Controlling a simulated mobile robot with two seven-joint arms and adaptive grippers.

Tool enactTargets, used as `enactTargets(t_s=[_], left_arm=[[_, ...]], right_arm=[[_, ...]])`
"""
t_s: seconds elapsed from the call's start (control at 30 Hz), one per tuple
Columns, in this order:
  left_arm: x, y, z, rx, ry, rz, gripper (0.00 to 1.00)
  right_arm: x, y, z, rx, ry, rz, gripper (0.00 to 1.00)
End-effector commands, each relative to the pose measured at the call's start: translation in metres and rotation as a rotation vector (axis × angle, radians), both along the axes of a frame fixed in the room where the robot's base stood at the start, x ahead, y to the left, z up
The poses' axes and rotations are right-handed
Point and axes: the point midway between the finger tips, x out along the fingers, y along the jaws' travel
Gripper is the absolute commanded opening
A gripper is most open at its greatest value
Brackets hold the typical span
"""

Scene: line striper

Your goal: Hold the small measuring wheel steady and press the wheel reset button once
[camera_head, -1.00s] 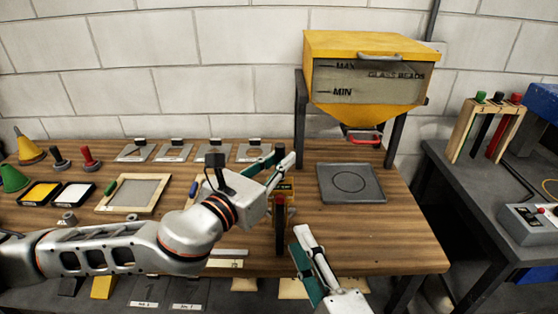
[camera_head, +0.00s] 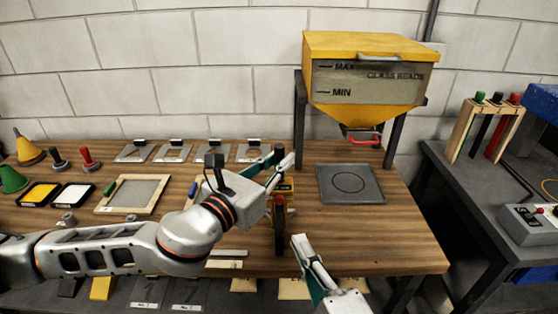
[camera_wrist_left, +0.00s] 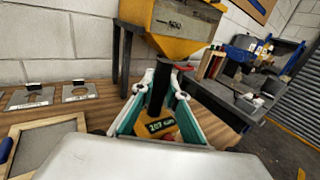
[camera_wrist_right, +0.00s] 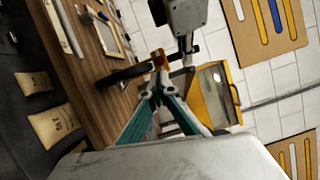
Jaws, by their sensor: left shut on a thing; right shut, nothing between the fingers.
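The small measuring wheel (camera_head: 279,232) stands upright and edge-on near the bench's front edge. Its yellow body carries a display (camera_wrist_left: 160,126) reading about 207 cm in the left wrist view. A small red spot, perhaps the reset button, shows just below the display. My left gripper (camera_head: 285,160) is shut on the wheel's dark upright handle (camera_wrist_left: 158,92), above the display. My right gripper (camera_head: 299,240) is shut and empty, just right of the wheel and apart from it in the head view. The right wrist view shows the wheel (camera_wrist_right: 122,76) beyond the fingertips.
A yellow glass-bead hopper (camera_head: 366,80) on dark legs stands behind right, with a grey plate (camera_head: 350,184) in front. A framed screen (camera_head: 134,194), ink pads (camera_head: 72,195) and stencils (camera_head: 172,152) lie left. The bench's front right is clear.

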Motion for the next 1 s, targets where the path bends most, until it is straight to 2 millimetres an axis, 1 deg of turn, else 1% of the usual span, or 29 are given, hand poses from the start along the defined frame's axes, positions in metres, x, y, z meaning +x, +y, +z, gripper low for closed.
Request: enactTargets(t_s=[0.53, 0.63, 0.77, 0.9, 1.0], left_arm=[[0.000, 0.000, 0.000, 0.001, 0.001, 0.000, 0.00], [0.000, 0.000, 0.000, 0.001, 0.001, 0.000, 0.00], [0.000, 0.000, 0.000, 0.001, 0.001, 0.000, 0.00], [0.000, 0.000, 0.000, 0.001, 0.001, 0.000, 0.00], [0.000, 0.000, 0.000, 0.001, 0.001, 0.000, 0.00]], right_arm=[[0.000, 0.000, 0.000, 0.000, 0.000, 0.000, 0.00], [0.000, 0.003, -0.001, -0.004, -0.008, 0.009, 0.00], [0.000, 0.014, -0.002, -0.017, -0.049, 0.051, 0.00], [-0.001, 0.034, -0.004, -0.036, -0.143, 0.121, 0.00], [-0.003, 0.044, -0.004, -0.043, -0.229, 0.164, 0.00]])
